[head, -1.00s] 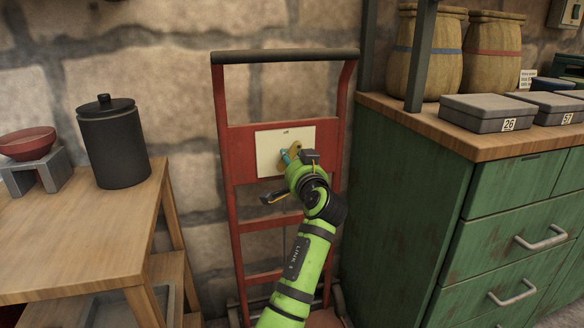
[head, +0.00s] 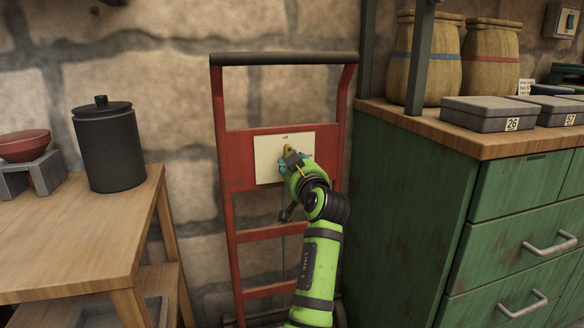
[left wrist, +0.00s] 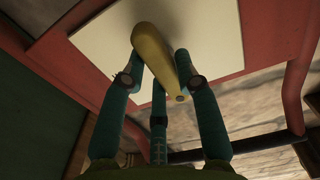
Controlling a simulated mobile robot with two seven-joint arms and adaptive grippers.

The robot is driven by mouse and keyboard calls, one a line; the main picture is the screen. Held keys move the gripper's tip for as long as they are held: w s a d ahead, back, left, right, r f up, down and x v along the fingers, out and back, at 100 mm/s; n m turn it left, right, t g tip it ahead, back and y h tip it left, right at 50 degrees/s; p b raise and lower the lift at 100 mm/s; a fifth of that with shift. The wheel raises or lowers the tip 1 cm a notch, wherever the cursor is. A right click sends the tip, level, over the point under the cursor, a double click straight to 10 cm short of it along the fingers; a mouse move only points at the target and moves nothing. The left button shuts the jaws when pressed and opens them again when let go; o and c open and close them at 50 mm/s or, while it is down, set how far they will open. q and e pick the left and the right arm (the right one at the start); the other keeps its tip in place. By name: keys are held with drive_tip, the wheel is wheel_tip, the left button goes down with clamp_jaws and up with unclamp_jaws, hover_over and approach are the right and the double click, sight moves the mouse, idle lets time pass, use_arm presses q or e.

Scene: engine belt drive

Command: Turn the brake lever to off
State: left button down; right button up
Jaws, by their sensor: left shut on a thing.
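The brake lever (head: 288,149) is a yellow handle on a pale plate (head: 268,146), fixed to a red upright frame (head: 240,160). My right gripper is not in view.
A wooden table (head: 75,225) with a black canister (head: 110,148) and a red bowl (head: 25,145) stands at left. A green cabinet (head: 410,215) with grey boxes (head: 488,113) stands close at right. A stone wall (head: 180,80) is behind the frame.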

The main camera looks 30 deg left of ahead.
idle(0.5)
use_arm(q)
drive_tip(key=c, duration=0.9)
unclamp_jaws()
drive_tip(key=shift+c, duration=0.2)
drive_tip(key=v, duration=0.7)
drive_tip(key=shift+s+d, duration=0.15)
drive_tip(key=shift+s, duration=0.05)
